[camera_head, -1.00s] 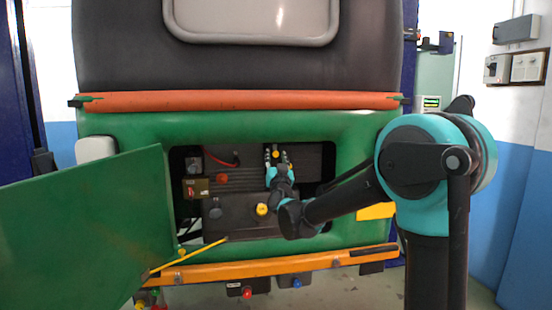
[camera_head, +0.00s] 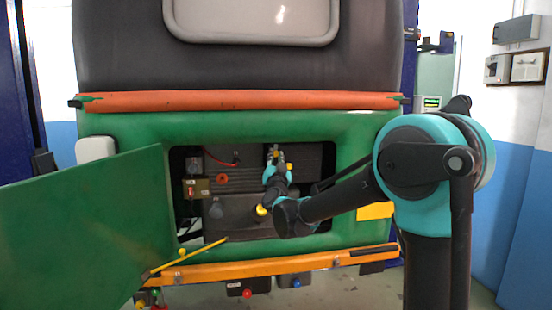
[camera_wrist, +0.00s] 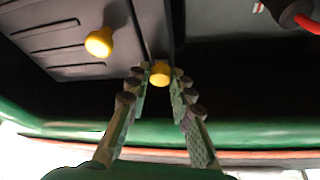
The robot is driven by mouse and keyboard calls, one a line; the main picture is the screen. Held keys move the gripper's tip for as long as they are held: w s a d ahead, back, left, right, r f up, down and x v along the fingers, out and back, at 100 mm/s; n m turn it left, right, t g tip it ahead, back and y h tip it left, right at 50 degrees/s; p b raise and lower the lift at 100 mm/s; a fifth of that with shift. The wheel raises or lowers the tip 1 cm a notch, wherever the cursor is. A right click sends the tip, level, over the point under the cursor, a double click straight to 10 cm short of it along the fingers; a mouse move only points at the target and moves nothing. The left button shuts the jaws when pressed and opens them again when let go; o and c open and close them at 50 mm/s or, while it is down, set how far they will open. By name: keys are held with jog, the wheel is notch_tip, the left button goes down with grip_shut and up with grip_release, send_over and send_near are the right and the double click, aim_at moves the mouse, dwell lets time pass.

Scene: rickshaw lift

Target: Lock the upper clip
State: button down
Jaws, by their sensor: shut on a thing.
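A small yellow knob, seemingly the upper clip (camera_head: 276,154), shows in the upper part of the open compartment in the head view. My gripper (camera_head: 276,157) reaches into the compartment and its fingers are shut on this knob. In the wrist view, the same yellow knob (camera_wrist: 160,76) sits between the tips of my gripper's two ridged fingers (camera_wrist: 160,84). A second yellow knob (camera_wrist: 100,42) stands apart to the left in the wrist view. In the head view, a lower yellow knob (camera_head: 262,211) is partly hidden by my wrist.
The green compartment door (camera_head: 90,230) hangs open at the left. A red round part (camera_head: 222,178) and a small box (camera_head: 196,188) sit left of my gripper. The green frame closely borders the opening.

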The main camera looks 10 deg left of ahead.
jog(key=m+h, duration=0.1)
jog(key=m, duration=0.2)
jog(key=m+h, duration=0.2)
jog(key=m, duration=0.1)
jog(key=shift+a+r+g, duration=0.1)
jog(key=shift+a+g, duration=0.05)
jog(key=shift+g, duration=0.25)
jog(key=m+g+h, duration=0.1)
jog(key=m, duration=0.3)
jog(key=shift+m, duration=0.3)
jog(key=m+g, duration=0.1)
jog(key=m, duration=0.1)
jog(key=m+g+h, duration=0.1)
jog(key=m, duration=0.1)
jog(key=shift+s+r+m, duration=0.1)
jog(key=shift+r+m, duration=0.05)
jog(key=shift+m, duration=0.15)
jog(key=shift+m+g, duration=0.5)
jog(key=shift+m, duration=1)
jog(key=c, duration=1.3)
grip_release()
jog(key=shift+r, duration=0.1)
jog(key=s, duration=0.8)
jog(key=s+a+r, duration=0.1)
jog(key=s, duration=0.2)
jog(key=shift+s+a, duration=0.1)
jog(key=shift+s, duration=0.3)
